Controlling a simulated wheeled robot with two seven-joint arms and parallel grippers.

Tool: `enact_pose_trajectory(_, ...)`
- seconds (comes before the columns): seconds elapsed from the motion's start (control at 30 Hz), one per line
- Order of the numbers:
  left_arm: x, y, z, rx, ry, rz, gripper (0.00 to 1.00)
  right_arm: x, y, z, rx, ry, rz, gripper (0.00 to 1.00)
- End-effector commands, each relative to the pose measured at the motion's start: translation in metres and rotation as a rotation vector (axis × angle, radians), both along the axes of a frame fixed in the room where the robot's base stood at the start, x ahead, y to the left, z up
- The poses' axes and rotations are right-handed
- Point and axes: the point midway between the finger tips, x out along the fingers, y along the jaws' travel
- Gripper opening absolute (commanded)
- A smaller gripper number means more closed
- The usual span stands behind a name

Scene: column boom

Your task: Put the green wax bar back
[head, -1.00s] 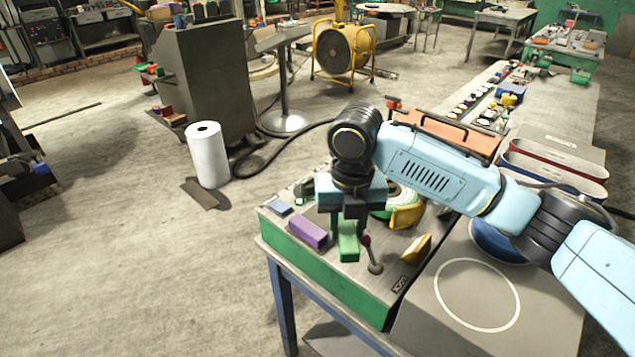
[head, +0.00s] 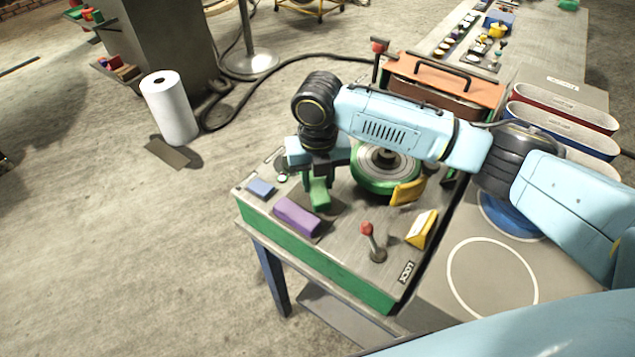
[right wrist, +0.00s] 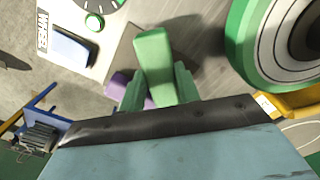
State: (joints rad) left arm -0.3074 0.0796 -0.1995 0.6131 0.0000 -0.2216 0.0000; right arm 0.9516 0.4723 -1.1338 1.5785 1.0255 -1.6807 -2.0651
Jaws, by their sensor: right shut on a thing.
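My right gripper (head: 318,184) is shut on the green wax bar (head: 320,194), which hangs below its fingers. In the head view the bar is over a dark patch on the green-sided bench unit (head: 318,266), between the purple bar (head: 297,216) and the green-rimmed wheel (head: 372,184). The right wrist view shows the bar (right wrist: 154,62) between the green fingers (right wrist: 158,92), with the patch (right wrist: 195,38) beside it. I cannot tell whether the bar touches the patch. My left gripper is not in view.
A red-knobbed lever (head: 373,243) and a yellow wedge-shaped block (head: 422,230) stand at the unit's front right. A small blue block (head: 261,188) lies at its left. A yellow piece (head: 408,192) sits by the wheel. A grey surface with a white ring (head: 450,270) adjoins on the right.

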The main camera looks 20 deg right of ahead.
Motion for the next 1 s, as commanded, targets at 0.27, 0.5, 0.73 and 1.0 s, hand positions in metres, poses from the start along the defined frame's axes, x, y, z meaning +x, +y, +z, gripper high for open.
enact_pose_trajectory(0.27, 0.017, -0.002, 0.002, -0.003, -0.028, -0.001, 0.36, 0.000, 0.000, -0.020, 0.000, -0.002, 0.001, 0.10)
enact_pose_trajectory(0.5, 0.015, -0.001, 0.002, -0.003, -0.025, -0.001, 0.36, 0.000, 0.000, -0.021, 0.001, -0.001, 0.001, 0.10)
enact_pose_trajectory(0.73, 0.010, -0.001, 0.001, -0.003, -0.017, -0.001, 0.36, 0.000, 0.000, -0.023, 0.000, -0.001, 0.001, 0.54)
enact_pose_trajectory(1.0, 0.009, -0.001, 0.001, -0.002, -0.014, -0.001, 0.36, 0.000, 0.000, -0.022, 0.000, -0.001, 0.001, 0.54)
